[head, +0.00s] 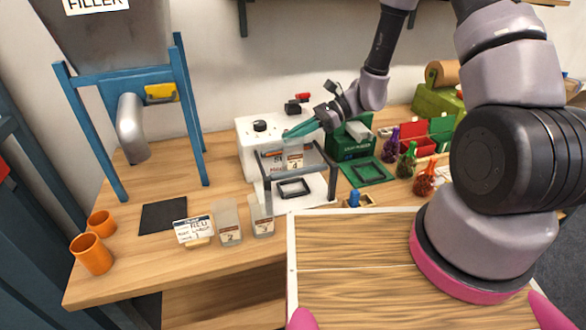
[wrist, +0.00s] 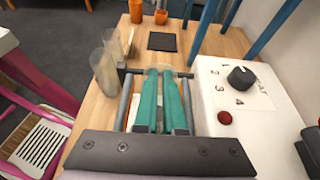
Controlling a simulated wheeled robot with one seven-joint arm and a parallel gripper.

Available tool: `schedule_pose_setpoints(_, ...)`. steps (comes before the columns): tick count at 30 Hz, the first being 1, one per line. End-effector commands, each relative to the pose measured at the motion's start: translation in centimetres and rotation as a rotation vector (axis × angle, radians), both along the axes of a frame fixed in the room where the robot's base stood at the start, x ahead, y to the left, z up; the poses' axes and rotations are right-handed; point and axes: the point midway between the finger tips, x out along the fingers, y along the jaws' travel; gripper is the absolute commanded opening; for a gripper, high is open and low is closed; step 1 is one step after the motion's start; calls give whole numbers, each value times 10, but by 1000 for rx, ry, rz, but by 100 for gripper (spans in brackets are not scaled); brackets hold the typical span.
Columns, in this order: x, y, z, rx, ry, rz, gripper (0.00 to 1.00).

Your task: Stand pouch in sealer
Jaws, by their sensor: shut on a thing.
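My gripper (head: 300,130) has teal fingers and is shut on a clear pouch (head: 295,162) with a label reading 4. The pouch hangs upright under the fingers, at the grey bars of the sealer (head: 247,150). The black rectangular holder (head: 293,188) on the sealer's white base shows below the pouch; I cannot tell whether the pouch touches it. In the wrist view the fingers (wrist: 160,100) lie between the sealer's grey bars and hide most of the pouch. The sealer's white body (wrist: 215,95) with its numbered dial and red button is to their right.
Two more pouches (head: 229,222) (head: 263,215) stand left of the sealer by an order card (head: 194,230). A black mat (head: 164,216), orange cups (head: 92,254) and the blue filler stand (head: 195,120) are further left.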

Motion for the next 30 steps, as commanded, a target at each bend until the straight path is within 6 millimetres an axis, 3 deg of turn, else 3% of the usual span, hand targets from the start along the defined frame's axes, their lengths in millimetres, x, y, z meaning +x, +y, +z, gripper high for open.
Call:
schedule_pose_setpoints(15, 0, 0, -65, 0, 1, -2, 0)
schedule_pose_setpoints(27, 0, 0, -70, 0, 1, -1, 0)
schedule_pose_setpoints(30, 0, 0, -70, 0, 0, -1, 37)
